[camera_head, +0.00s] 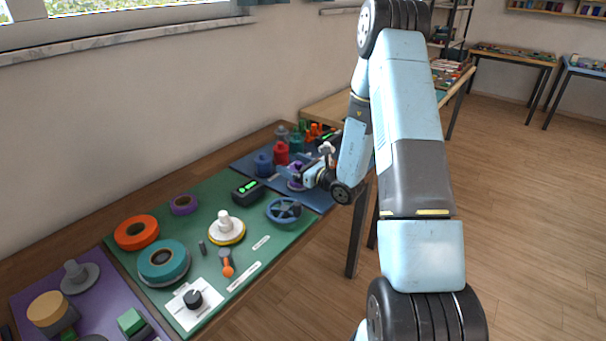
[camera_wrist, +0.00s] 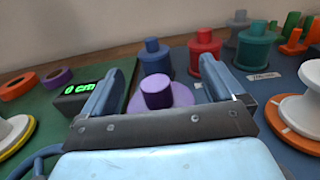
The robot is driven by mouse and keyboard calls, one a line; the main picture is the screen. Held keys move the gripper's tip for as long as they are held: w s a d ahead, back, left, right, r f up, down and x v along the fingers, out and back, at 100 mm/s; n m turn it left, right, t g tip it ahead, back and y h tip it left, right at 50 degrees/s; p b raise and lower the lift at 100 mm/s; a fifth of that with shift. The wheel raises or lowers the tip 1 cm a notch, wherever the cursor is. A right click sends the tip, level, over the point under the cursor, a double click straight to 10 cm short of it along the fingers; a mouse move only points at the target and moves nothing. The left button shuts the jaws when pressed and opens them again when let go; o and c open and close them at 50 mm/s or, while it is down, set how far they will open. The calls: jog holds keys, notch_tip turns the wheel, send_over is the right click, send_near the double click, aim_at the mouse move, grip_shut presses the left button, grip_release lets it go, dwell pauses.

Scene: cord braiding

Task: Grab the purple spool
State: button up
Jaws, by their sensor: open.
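The purple spool (camera_wrist: 158,93) stands upright on its wide round base between the two jaws of my gripper (camera_wrist: 160,85) in the wrist view. The jaws are open, one to each side of it, and I see clear space between each jaw and the spool's top. The lower part of its base is hidden behind the gripper body. In the head view the purple spool (camera_head: 295,185) is mostly covered by my gripper (camera_head: 288,175), at the blue mat.
A blue spool (camera_wrist: 154,58) and a red spool (camera_wrist: 204,50) stand just behind. A black box with a green display (camera_wrist: 78,98) is at left. A white spool on an orange base (camera_wrist: 300,110) is close at right. A teal spool (camera_wrist: 256,48) stands farther back.

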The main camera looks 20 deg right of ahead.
jog(key=c, duration=1)
jog(key=shift+c, duration=0.2)
